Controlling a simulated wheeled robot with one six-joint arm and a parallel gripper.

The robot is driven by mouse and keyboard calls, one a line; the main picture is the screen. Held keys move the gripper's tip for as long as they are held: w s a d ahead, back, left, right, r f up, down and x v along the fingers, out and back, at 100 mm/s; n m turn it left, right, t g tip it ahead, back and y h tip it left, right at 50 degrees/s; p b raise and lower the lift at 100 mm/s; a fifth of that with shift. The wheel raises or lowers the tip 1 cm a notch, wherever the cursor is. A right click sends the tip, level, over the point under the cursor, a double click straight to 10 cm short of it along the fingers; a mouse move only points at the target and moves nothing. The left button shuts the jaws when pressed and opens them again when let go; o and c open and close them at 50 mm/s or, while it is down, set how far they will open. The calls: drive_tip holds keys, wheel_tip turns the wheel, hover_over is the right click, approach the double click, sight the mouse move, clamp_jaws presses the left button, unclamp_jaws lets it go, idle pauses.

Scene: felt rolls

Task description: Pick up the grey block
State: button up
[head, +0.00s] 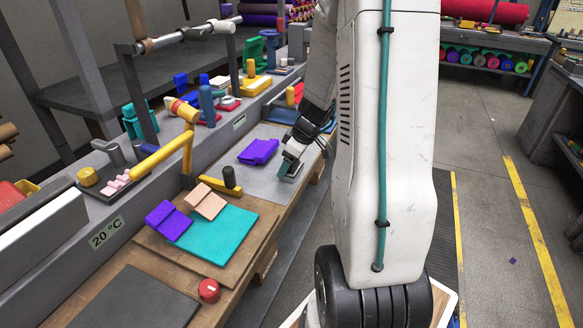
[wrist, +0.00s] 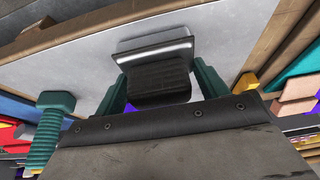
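The grey block (wrist: 158,82) shows in the wrist view as a dark, ridged piece with a paler, metallic-looking strip at its far edge. It is on the light grey mat (wrist: 225,40). In the head view the block (head: 291,171) is small and partly hidden by my gripper (head: 290,160), which points down at the mat's right side. In the wrist view my gripper's (wrist: 160,85) green fingers stand on either side of the block. Narrow gaps with purple behind show beside it, so the fingers look open around it. Contact at the fingertips is hard to see.
A purple folded piece (head: 258,151) lies left of my gripper on the mat. A teal sheet (head: 218,233), a pink block (head: 205,201) and a purple block (head: 169,221) lie nearer on the bench. The bench edge is close on the right.

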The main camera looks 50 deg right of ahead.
drive_tip(key=c, duration=0.3)
drive_tip(key=shift+c, duration=0.2)
drive_tip(key=shift+r, duration=0.15)
